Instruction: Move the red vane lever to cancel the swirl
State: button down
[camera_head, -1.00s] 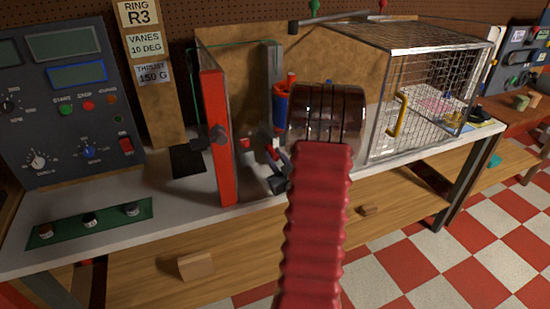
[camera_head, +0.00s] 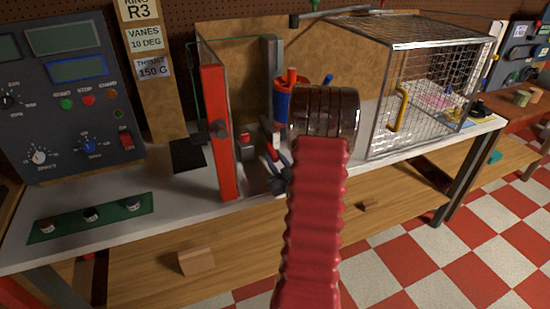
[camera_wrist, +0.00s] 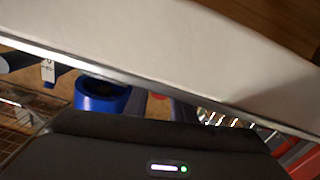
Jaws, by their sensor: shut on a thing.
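In the wrist view the dark housing of my gripper (camera_wrist: 150,142), with a small lit strip and green dot, fills the bottom. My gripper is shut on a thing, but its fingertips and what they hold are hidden. In the head view my arm's red sleeve and dark, shiny wrist hide the gripper and the area behind it. I cannot make out the red vane lever for sure. A label card (camera_head: 144,39) reads VANES 10 DEG. Another card (camera_head: 151,67) reads THRUST 150 G.
A red-framed panel (camera_head: 216,130) with a dark knob stands open on the pale bench (camera_head: 195,200). A blue pot (camera_head: 282,106), which holds tools, stands behind my wrist. A wire cage (camera_head: 425,100) with a yellow handle is to the right. A control console (camera_head: 65,100) stands left.

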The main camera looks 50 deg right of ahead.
jog(key=shift+a+f, duration=0.15)
jog(key=shift+f, duration=0.1)
jog(key=c, duration=1.8)
grip_release()
jog(key=shift+c, duration=0.2)
jog(key=o, duration=0.3)
jog(key=shift+r, duration=0.15)
jog(key=v, duration=1.3)
jog(key=shift+s+a, duration=0.15)
jog(key=shift+s, duration=0.15)
